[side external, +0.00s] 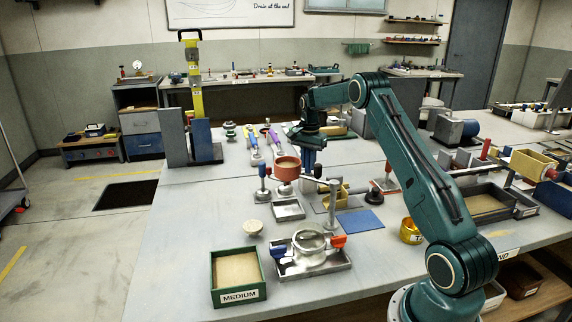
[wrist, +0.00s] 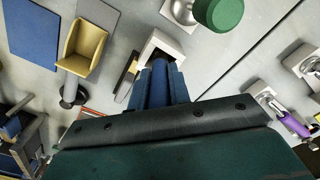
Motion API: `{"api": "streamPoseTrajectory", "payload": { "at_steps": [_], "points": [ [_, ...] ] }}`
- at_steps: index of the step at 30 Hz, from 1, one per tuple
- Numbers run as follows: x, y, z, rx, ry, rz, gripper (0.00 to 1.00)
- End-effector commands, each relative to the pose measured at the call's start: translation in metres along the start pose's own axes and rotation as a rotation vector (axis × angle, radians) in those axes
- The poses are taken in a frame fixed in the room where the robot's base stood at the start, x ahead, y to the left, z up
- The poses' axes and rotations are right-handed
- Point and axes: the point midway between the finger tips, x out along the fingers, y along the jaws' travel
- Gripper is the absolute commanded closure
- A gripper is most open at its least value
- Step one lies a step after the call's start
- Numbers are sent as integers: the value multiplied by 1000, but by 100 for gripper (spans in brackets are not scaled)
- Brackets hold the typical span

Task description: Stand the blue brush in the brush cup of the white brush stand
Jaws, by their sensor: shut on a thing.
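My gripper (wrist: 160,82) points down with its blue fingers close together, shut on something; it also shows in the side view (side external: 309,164). The blue brush cannot be told apart from the blue fingers in either view. A white square-edged piece (wrist: 160,43), which looks like the brush stand, lies right at the fingertips in the wrist view. The fingers cover part of it, and I cannot tell whether they touch it or are above it. Its cup cannot be made out, and in the side view the stand is not clear behind the gripper.
A tan scoop (wrist: 84,48) and a blue mat (wrist: 33,32) lie left of the fingers. A green round knob (wrist: 219,12) is close at upper right. A purple-handled tool (wrist: 292,122) lies at right. A reddish bowl on a stand (side external: 286,168) is beside my gripper.

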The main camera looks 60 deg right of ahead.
Motion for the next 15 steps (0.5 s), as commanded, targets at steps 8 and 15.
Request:
{"api": "streamPoseTrajectory", "payload": {
  "at_steps": [8,15],
  "points": [
    [5,0,0,0,-1,1,100],
    [9,0,0,0,0,0,100]
  ]
}}
